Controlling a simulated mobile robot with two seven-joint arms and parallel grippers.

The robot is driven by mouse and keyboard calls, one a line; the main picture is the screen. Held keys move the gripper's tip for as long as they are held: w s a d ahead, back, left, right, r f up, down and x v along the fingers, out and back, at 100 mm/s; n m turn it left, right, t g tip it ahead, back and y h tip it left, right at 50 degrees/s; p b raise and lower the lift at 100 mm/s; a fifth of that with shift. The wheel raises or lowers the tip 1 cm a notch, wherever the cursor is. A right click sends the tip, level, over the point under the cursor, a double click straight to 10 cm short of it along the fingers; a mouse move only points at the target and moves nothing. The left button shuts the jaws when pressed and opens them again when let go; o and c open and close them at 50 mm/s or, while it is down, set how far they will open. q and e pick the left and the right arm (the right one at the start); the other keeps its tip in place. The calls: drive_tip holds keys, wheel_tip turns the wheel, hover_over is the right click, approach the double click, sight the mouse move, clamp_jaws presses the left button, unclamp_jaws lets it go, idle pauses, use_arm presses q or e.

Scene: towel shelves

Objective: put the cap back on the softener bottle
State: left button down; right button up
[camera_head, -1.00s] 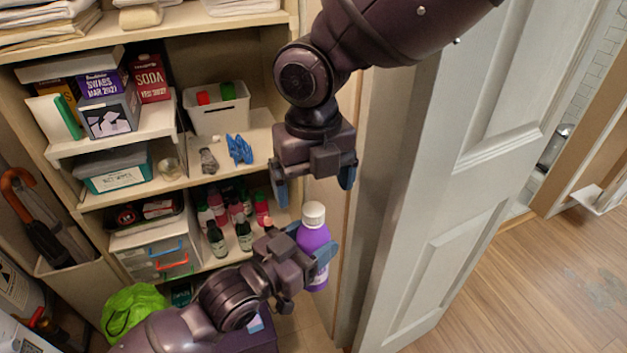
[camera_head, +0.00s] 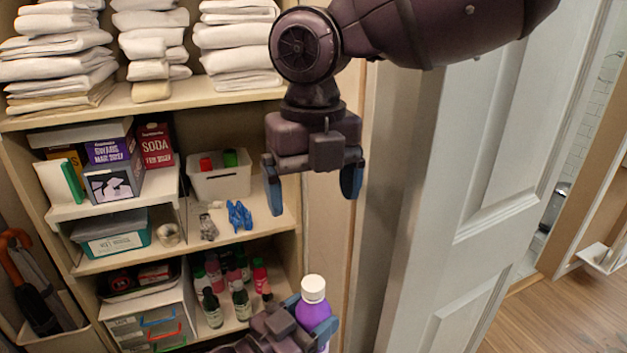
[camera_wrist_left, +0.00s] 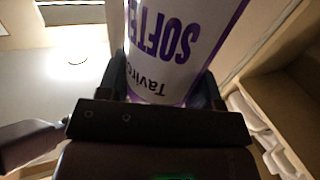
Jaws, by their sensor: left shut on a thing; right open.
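The purple softener bottle (camera_head: 314,315) stands upright at the bottom centre of the head view, with a white cap (camera_head: 313,289) on its top. My left gripper (camera_head: 310,324) is shut on the bottle's body; the bottle's lower part is cut off by the frame edge. In the left wrist view the bottle's label (camera_wrist_left: 172,50) shows upside down between the fingers. My right gripper (camera_head: 313,196) is open and empty, pointing down above the cap with a clear gap between.
Left, the shelves (camera_head: 220,92) hold white towels, boxes, a white bin (camera_head: 219,180), a blue clip (camera_head: 239,215) and several small bottles (camera_head: 241,300). A white door (camera_head: 470,200) stands close on the right. The floor at far right is clear.

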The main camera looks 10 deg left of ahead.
drive_tip(key=shift+r, duration=0.5)
idle(0.3)
